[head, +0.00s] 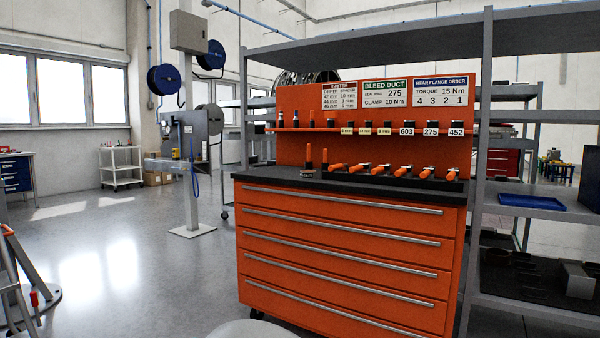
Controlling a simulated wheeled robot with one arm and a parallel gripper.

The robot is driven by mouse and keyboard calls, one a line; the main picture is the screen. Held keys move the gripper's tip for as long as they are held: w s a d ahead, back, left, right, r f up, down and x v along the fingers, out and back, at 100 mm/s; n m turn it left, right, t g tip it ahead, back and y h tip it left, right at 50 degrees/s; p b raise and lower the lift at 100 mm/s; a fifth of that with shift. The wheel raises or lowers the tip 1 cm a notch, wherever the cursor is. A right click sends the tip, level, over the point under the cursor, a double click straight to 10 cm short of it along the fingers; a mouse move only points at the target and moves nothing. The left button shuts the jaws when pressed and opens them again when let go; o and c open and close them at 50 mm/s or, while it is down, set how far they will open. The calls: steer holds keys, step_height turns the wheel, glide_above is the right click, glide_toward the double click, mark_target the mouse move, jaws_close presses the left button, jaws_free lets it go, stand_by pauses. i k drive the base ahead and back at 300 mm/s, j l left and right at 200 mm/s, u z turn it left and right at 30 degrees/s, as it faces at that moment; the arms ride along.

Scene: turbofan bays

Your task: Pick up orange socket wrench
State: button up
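Several orange-handled tools (380,169) lie in a row on the dark top (277,178) of an orange tool cabinet. Their metal ends are small and dark, so I cannot tell which of them is the socket wrench. Two more orange handles (324,158) stand upright to the left of the row, one of them in a small labelled block (308,173). My gripper is not in view.
The orange cabinet (340,262) has several closed drawers with long handles. A back panel (290,98) carries signs and a shelf of small labelled parts. A grey rack with a blue tray (532,201) stands at the right. Open floor (130,265) lies to the left.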

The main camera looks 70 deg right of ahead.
mark_target(452, 174)
steer(key=z, duration=0.95)
steer(key=i+z, duration=0.1)
steer(key=z, duration=1.35)
steer(key=i+z, duration=0.1)
steer(key=z, duration=0.85)
steer(key=i+j+z, duration=0.25)
steer(key=i, duration=0.2)
